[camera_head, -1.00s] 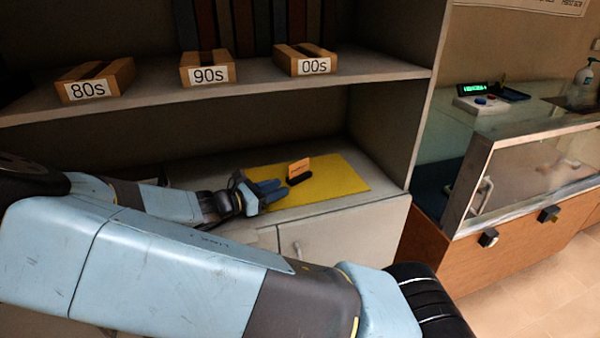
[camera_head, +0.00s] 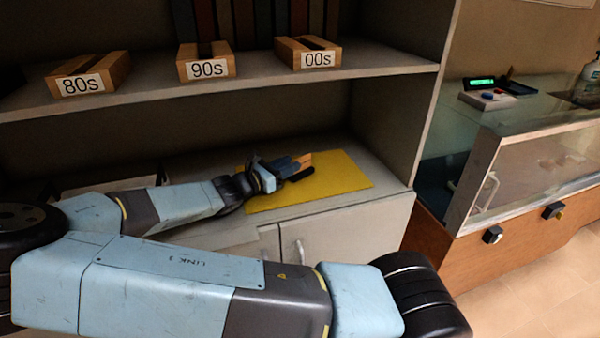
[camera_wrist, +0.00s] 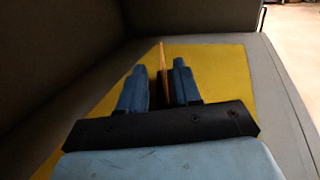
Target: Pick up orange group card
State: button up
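The orange group card (camera_head: 305,159) stands upright on a yellow mat (camera_head: 347,178) on the lower shelf. A dark holder or base (camera_head: 303,174) is beside its foot in the head view. In the wrist view the card (camera_wrist: 163,62) shows edge-on as a thin strip. My gripper (camera_head: 291,165) is at the card, with its blue fingers overlapping part of it. In the wrist view my gripper (camera_wrist: 157,78) is open, with one finger on each side of the card. The right finger is close to the card; a gap shows at the left finger. Contact cannot be told.
The upper shelf (camera_head: 385,70) runs above my arm and carries boxes marked 80s (camera_head: 88,75), 90s (camera_head: 206,63) and 00s (camera_head: 307,53). The cabinet side wall (camera_head: 425,110) stands right of the mat. A glass display counter (camera_head: 540,150) is further right.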

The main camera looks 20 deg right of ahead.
aim_at(302, 159)
jog(key=shift+x, duration=2.7)
jog(key=shift+c, duration=0.2)
grip_shut()
